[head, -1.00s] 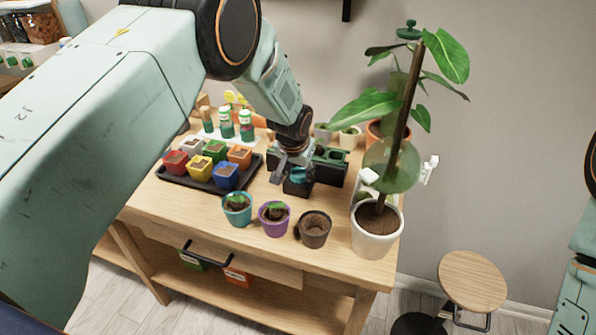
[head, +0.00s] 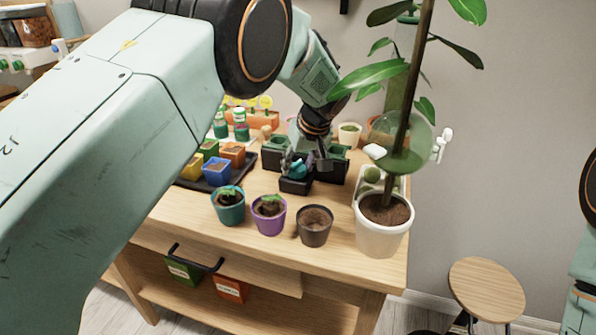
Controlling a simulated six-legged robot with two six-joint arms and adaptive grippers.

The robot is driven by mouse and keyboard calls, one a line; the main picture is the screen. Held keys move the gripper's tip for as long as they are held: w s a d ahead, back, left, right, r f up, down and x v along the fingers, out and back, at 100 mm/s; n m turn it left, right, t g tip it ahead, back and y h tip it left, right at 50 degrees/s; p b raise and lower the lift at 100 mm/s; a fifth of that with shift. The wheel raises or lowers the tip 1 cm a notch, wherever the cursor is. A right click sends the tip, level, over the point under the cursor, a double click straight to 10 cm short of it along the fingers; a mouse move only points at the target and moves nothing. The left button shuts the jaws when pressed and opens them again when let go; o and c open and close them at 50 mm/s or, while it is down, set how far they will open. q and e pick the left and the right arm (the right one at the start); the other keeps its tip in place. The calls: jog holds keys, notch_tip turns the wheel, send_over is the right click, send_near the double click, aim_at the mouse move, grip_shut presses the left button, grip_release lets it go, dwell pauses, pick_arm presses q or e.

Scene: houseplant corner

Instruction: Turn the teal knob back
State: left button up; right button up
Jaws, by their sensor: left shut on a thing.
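The teal knob (head: 298,169) sits on a small dark box (head: 296,186) at the middle of the wooden table. My left gripper (head: 303,165) reaches down over it from above, and its fingers are shut on the knob, one on each side. The fingers partly hide the knob, and I cannot tell its exact angle. My right gripper is out of view; only part of my right arm shows at the right edge.
Dark square planters (head: 332,166) stand close around the box. Teal (head: 229,212), purple (head: 269,222) and dark (head: 315,236) pots line the table's front. A tall plant in a white pot (head: 382,237) stands right. A stool (head: 486,290) is beside the table.

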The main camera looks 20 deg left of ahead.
pick_arm(q)
jog(key=shift+w+r+n, duration=0.2)
jog(key=shift+n, duration=0.6)
jog(key=shift+g+b, duration=0.3)
jog(key=o, duration=1.1)
jog(key=shift+s, duration=0.1)
jog(key=shift+o, duration=0.2)
jog(key=shift+f, duration=0.1)
jog(key=v, duration=0.8)
jog(key=shift+d, duration=0.15)
